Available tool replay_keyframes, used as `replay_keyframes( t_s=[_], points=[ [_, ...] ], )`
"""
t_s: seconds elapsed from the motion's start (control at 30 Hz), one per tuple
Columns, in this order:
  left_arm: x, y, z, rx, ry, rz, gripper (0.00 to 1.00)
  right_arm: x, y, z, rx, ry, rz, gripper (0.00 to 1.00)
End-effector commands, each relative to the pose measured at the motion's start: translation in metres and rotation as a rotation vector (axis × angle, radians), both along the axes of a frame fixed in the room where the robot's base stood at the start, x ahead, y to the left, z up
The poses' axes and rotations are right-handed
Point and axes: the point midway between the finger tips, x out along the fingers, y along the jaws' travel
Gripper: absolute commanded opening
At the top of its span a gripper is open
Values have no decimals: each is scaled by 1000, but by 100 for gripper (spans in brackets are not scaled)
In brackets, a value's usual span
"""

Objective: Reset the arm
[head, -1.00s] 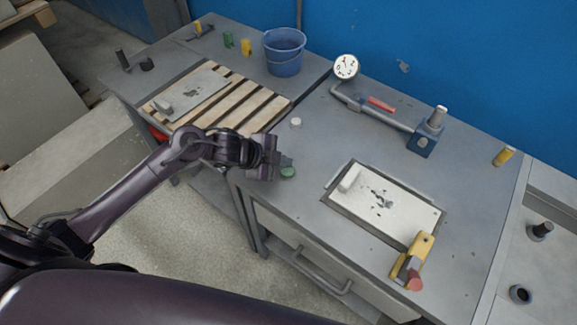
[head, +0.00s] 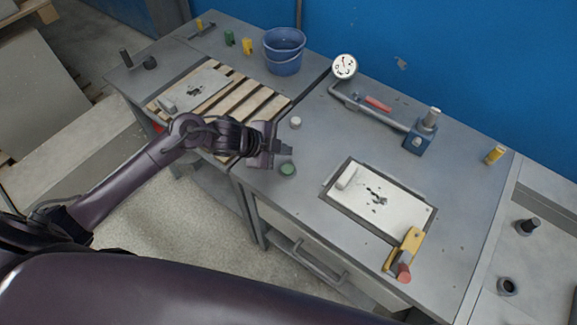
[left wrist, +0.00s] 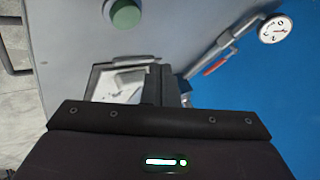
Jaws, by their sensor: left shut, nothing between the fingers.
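My left arm comes in from the left in the head view. Its gripper (head: 284,147) is over the near left part of the grey workbench (head: 310,185), beside a green button (head: 288,169). The gripper is shut with nothing in it. In the left wrist view the dark gripper body (left wrist: 160,130) fills the lower part, and the green button (left wrist: 125,13) shows at the top. The framed white panel (left wrist: 118,86) is partly hidden behind the gripper there. In the head view the white panel (head: 372,197) lies in its frame. My right gripper is not seen.
A yellow clamp with a red knob (head: 404,258) sits at the panel's near corner. A gauge (head: 344,66) and a pump handle with a blue block (head: 420,137) stand at the back. A wooden pallet (head: 262,107) and a blue bucket (head: 284,52) are on the left table.

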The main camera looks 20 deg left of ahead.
Motion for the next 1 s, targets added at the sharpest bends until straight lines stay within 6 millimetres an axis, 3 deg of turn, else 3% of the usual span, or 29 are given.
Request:
replay_keyframes(
  t_s=[0.33, 0.47, 0.57, 0.63, 0.8, 1.0],
  points=[
    [-1, -2, 0, -2, 0, 5, 0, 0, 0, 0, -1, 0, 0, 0],
    [-9, -20, 2, -18, -7, 81, 0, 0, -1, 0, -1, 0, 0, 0],
    [-24, -36, 10, -46, 7, 247, 0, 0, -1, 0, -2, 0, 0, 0],
    [-40, -37, 19, -70, 45, 407, 0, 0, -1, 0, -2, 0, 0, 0],
    [-78, -16, 32, -104, 180, 725, 0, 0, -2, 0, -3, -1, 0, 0],
    [-126, 8, 37, -126, 354, 984, 0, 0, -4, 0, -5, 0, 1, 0]
  ],
)
